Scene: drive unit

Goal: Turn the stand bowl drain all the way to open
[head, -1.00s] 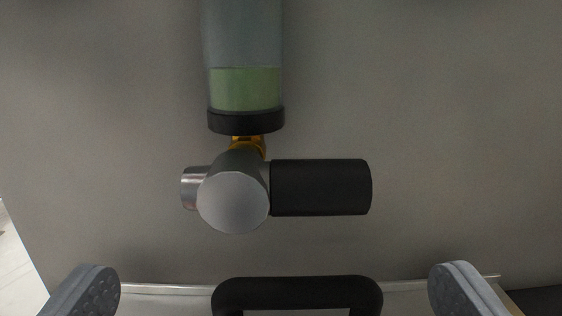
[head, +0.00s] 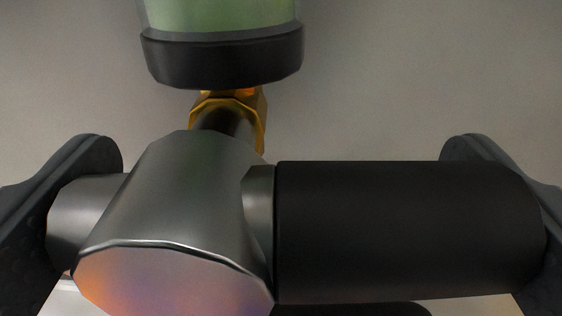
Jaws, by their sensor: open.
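The drain valve has a silver metal body (head: 175,220) with a round front face. Its black cylindrical handle (head: 400,230) points horizontally to the right. A brass fitting (head: 255,115) joins it to the bowl above. The clear bowl (head: 220,14) holds green liquid and has a black bottom collar (head: 222,58). My gripper (head: 285,200) is open around the valve. Its left finger is beside the silver stub at the valve's left end, and its right finger is beside the handle's right end. I cannot tell whether either finger touches.
A plain grey wall (head: 380,80) stands behind the valve. A black bar-shaped part (head: 350,309) shows low in the picture, mostly hidden behind the handle. The space right of the bowl is clear.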

